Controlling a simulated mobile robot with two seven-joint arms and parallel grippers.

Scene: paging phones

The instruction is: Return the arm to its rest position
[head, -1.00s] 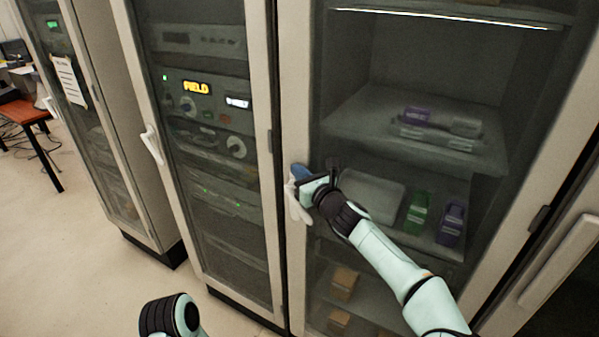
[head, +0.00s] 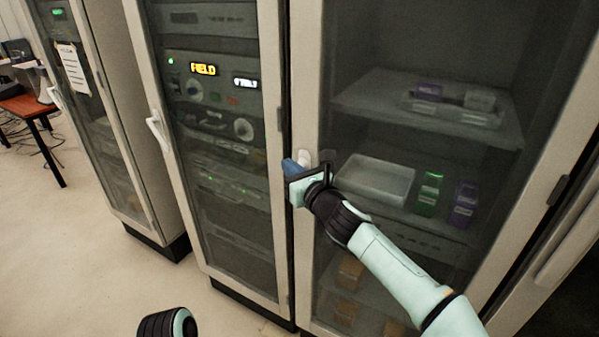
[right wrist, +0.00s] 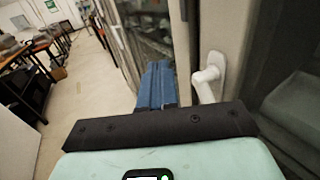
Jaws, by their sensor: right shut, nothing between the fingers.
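My right arm reaches in from the lower right of the head view, and its right gripper (head: 293,166) is beside the door handle (head: 304,160) of the right cabinet. In the right wrist view the blue fingers (right wrist: 156,86) are together with nothing between them. The white handle (right wrist: 210,76) stands just to their right, with a narrow gap between. The gripper's palm hides part of the handle in the head view. Part of my left arm (head: 168,324) shows at the bottom of the head view; its gripper is out of the picture.
The right cabinet's glass door (head: 430,40) appears closed. Behind it are a clear tray (head: 375,180), a green box (head: 429,194) and a purple box (head: 463,204). A middle cabinet has another white handle (head: 157,130). Open floor (head: 100,250) lies at the left.

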